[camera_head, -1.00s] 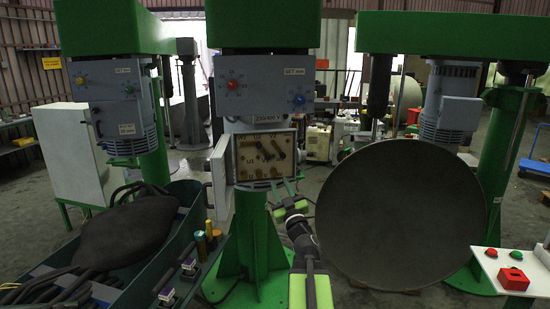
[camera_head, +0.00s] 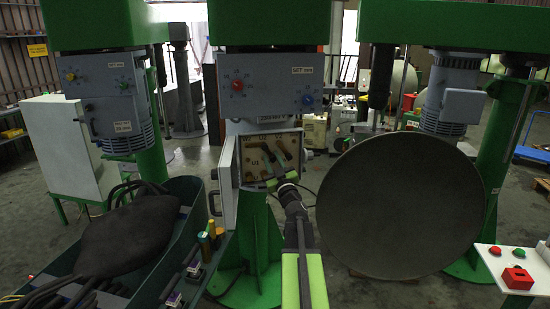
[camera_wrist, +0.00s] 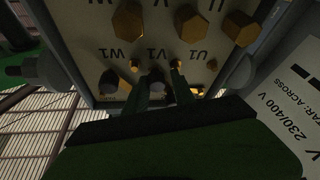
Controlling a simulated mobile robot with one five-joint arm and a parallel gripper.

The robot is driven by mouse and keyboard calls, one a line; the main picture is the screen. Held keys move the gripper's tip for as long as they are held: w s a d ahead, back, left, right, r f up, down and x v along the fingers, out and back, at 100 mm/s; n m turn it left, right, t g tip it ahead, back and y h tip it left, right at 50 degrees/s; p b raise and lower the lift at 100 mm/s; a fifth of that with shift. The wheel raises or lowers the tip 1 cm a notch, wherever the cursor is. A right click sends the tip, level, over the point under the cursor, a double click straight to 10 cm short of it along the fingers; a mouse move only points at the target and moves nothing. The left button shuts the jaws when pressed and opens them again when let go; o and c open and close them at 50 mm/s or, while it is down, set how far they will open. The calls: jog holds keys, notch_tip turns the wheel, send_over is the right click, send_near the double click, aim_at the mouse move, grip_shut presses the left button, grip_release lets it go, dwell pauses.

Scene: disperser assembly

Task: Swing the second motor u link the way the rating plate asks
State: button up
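The motor's open terminal box (camera_head: 243,181) shows a tan board with brass terminals and dark links (camera_head: 281,151) in its upper part. In the wrist view the board (camera_wrist: 215,55) is upside down, lettered W1, V1 and U1, with large brass nuts and smaller brass studs. The rating plate (camera_wrist: 292,112) reads 230/400 V and STAR: ACROSS. My gripper (camera_head: 274,168) reaches into the box front from below. In the wrist view its two green fingers (camera_wrist: 164,84) stand apart near V1, with a dark round end between them. I cannot tell which link this is or whether they touch it.
The box's door (camera_head: 228,178) hangs open at the left. A large dark disc (camera_head: 400,205) stands close to the right of my arm. A green bin (camera_head: 190,245) with a dark sack (camera_head: 125,235) is at the left. A red button panel (camera_head: 517,278) is front right.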

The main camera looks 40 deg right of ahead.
jog(key=shift+s+d, duration=0.25)
grip_shut()
jog(key=shift+s+d, duration=0.15)
dwell(0.8)
